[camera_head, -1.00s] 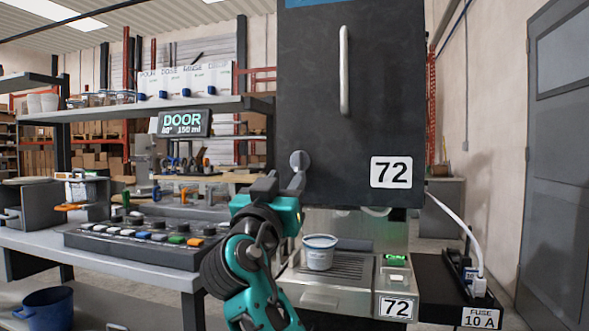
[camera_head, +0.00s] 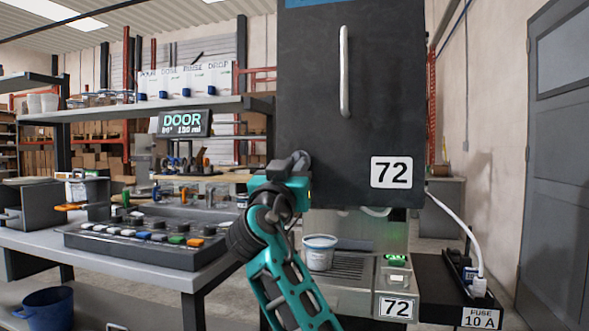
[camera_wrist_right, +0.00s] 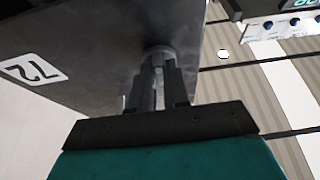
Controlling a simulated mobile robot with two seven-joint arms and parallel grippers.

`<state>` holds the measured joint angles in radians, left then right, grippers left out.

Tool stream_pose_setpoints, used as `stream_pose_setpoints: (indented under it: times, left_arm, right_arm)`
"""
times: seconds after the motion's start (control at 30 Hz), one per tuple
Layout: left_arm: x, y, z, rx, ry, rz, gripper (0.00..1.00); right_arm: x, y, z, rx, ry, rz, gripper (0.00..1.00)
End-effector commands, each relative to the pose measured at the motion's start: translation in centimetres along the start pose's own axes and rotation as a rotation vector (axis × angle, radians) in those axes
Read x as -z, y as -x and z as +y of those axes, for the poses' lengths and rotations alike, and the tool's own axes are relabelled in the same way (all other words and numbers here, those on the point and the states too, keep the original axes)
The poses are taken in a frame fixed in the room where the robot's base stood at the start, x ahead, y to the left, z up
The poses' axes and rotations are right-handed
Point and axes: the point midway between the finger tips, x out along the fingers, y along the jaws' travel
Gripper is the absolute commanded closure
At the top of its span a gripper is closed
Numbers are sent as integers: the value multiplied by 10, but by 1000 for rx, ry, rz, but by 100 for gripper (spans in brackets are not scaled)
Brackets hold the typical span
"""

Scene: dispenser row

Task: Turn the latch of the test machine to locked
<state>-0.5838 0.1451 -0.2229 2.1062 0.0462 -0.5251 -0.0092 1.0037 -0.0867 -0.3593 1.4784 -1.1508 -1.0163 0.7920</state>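The test machine (camera_head: 320,110) is the tall dark cabinet labelled 72, with a vertical bar handle (camera_head: 345,70) on its front. Its latch, a round grey knob at the door's lower left corner, is mostly covered by my right gripper (camera_head: 292,162) in the head view. In the right wrist view the latch's grey disc (camera_wrist_right: 158,52) shows just beyond the fingertips. The two fingers (camera_wrist_right: 160,80) are close together at the latch and seem closed on its lever, which is largely hidden. My left gripper is not in view.
A white cup (camera_head: 319,255) stands on the drip tray below the cabinet. A black fuse box (camera_head: 455,285) with a plugged white cable is at right.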

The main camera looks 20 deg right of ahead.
Motion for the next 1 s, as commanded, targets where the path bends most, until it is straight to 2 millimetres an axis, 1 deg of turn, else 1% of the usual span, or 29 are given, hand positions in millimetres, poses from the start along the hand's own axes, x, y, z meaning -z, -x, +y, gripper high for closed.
stream_pose_setpoints:
  times: [0.03,0.13,0.17,0.47,0.67,0.87,1.0]
  left_arm:
    - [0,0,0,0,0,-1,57]
    - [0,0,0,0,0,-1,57]
    - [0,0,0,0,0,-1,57]
    - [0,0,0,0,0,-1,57]
    - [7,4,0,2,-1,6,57]
    - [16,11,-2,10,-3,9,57]
    - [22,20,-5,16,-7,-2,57]
  right_arm:
    - [0,0,0,0,0,0,89]
    - [0,0,0,0,0,0,99]
    - [0,0,0,0,0,0,100]
    - [0,0,0,2,5,-1,100]
    - [2,0,1,21,51,0,100]
    - [3,-2,2,68,164,-1,100]
    - [6,-2,4,116,277,-2,100]
